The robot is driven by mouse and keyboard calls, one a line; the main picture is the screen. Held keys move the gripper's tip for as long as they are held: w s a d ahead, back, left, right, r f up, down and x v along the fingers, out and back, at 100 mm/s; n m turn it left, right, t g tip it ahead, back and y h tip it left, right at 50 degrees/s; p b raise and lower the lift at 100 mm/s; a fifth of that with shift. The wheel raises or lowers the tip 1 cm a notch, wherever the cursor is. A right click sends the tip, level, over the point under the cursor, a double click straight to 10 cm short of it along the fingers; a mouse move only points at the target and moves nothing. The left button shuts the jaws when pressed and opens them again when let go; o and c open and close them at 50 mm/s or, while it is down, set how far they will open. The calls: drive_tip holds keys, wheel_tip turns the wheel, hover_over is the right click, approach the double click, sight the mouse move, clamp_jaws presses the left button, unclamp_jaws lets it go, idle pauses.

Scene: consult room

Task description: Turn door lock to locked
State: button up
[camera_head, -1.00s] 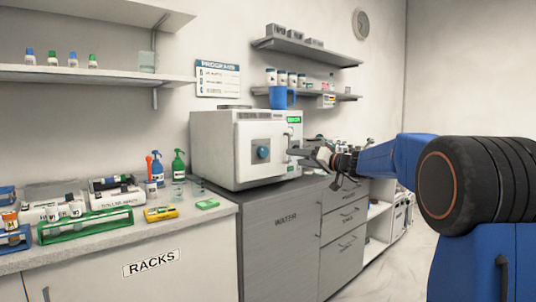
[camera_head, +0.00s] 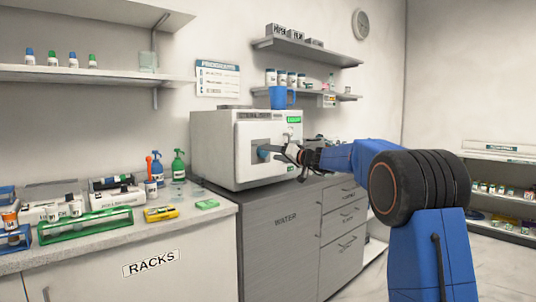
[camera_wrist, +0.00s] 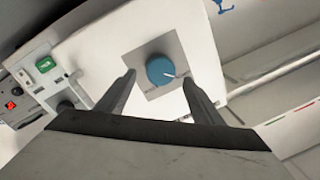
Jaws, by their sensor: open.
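The door lock is a round blue knob (camera_wrist: 161,71) with a white pointer line, on a grey square plate (camera_wrist: 137,63) on the white door of a boxy machine (camera_head: 212,150). In the wrist view my gripper (camera_wrist: 158,84) is open, with one finger on each side of the knob. The fingers appear apart from the knob; their depth relative to it is hard to tell. The pointer line slants toward the lower right in the wrist view. Markings on the plate are too small to read.
A green display (camera_head: 294,120) sits on the machine's right panel. The machine stands on a grey cabinet (camera_head: 270,240). Spray bottles (camera_head: 178,165) and a green rack (camera_head: 85,226) stand on the counter to the left.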

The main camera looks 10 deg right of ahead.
sight(265, 152)
drive_tip(key=shift+x, duration=1.7)
drive_tip(key=shift+c, duration=0.6)
drive_tip(key=c, duration=0.9)
